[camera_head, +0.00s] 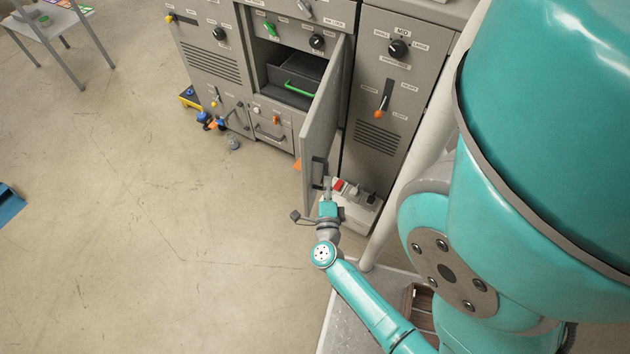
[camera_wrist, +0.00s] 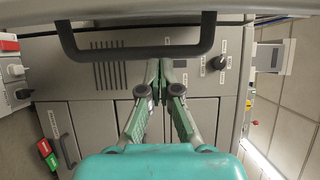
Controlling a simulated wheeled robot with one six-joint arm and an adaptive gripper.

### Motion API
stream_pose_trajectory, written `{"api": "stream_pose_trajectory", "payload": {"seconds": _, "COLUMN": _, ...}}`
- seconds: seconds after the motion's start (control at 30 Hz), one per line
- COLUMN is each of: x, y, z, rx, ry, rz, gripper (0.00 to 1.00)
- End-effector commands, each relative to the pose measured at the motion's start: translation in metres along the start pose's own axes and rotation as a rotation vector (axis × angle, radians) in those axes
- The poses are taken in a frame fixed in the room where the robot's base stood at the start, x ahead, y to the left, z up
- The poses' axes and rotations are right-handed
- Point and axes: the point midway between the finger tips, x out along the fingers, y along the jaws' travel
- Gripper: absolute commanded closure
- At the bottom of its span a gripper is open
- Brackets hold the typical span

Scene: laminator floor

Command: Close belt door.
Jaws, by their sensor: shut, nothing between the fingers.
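The belt door (camera_head: 320,125), a tall grey panel, stands wide open, swung out from the cabinet. Its dark handle (camera_head: 318,172) is low on the panel. Behind it the compartment shows a drawer with a green handle (camera_head: 299,89). My gripper (camera_head: 327,183) is beside the door's lower part, close to the handle. In the wrist view the handle (camera_wrist: 138,52) crosses the top as a dark U-shaped bar. My gripper's fingers (camera_wrist: 158,64) are together and empty, with their tips overlapping the bar in the picture. I cannot tell whether they touch it.
A power strip with a red switch (camera_head: 338,185) lies close to the right of my gripper. The right cabinet (camera_head: 375,155) has a dial and an orange-tipped lever. Blue items (camera_head: 204,118) stand by the left cabinet.

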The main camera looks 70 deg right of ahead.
Motion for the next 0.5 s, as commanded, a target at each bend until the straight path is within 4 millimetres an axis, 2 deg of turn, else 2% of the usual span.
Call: {"api": "stream_pose_trajectory", "payload": {"seconds": 0.5, "x": 0.009, "y": 0.0, "z": 0.037, "rx": 0.001, "ry": -0.001, "rz": -0.001, "gripper": 1.0}}
